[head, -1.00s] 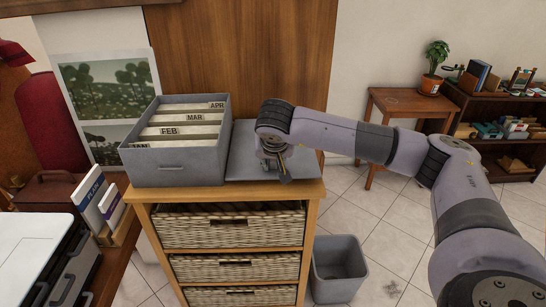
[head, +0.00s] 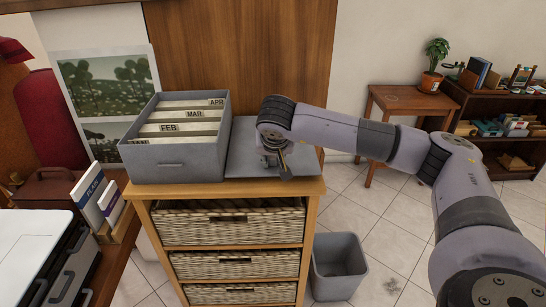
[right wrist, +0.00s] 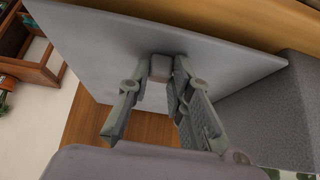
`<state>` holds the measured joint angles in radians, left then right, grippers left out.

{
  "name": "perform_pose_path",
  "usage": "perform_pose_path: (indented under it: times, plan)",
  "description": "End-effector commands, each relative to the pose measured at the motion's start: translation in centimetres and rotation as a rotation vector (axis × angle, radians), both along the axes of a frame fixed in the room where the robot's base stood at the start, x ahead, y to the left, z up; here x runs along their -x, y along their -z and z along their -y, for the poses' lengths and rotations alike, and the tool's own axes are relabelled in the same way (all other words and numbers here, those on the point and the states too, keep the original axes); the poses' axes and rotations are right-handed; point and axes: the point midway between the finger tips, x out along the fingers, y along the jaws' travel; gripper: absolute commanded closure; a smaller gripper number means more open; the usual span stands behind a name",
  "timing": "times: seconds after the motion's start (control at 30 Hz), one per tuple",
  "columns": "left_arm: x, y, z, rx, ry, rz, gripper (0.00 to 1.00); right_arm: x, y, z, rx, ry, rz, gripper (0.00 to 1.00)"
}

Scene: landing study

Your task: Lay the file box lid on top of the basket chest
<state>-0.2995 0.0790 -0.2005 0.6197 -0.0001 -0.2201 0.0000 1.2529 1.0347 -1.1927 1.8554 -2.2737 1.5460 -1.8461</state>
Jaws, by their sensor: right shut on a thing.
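The file box lid (head: 240,161) is a flat grey panel, level or nearly so, at the right part of the top of the wooden basket chest (head: 316,188). I cannot tell whether it touches the top all over. My right gripper (head: 277,163) is over the lid. In the right wrist view, my right gripper (right wrist: 160,72) is shut on the small knob of the lid (right wrist: 95,45). The grey file box (head: 172,172) with month dividers stands on the chest, close to the lid's left side. My left gripper is not in view.
A grey bin (head: 338,268) stands on the floor right of the chest. A wooden panel (head: 250,50) rises behind it. A white printer (head: 40,250) and upright books (head: 95,198) are at left. A small table (head: 400,99) and a low shelf (head: 490,100) stand at right.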

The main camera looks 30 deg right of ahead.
Motion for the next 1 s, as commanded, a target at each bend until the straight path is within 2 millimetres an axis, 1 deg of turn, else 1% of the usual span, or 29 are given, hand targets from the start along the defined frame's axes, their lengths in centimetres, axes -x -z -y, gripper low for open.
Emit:
perform_pose_path:
  times: [0.27,0.3,0.63,0.87,1.0]
  plan:
    - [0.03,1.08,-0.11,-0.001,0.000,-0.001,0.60,-0.02,1.16,-0.02,0.000,-0.001,0.001,1.00]
    - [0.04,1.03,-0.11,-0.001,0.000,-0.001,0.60,-0.02,1.10,-0.02,0.000,-0.001,0.001,0.80]
    - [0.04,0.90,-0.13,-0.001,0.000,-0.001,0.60,-0.01,1.01,-0.03,0.000,0.000,0.000,0.58]
    - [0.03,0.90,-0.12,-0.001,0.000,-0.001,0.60,0.00,1.01,-0.02,0.000,0.000,0.000,0.57]
    - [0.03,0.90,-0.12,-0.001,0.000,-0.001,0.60,0.02,1.06,-0.02,0.000,-0.001,-0.001,0.48]
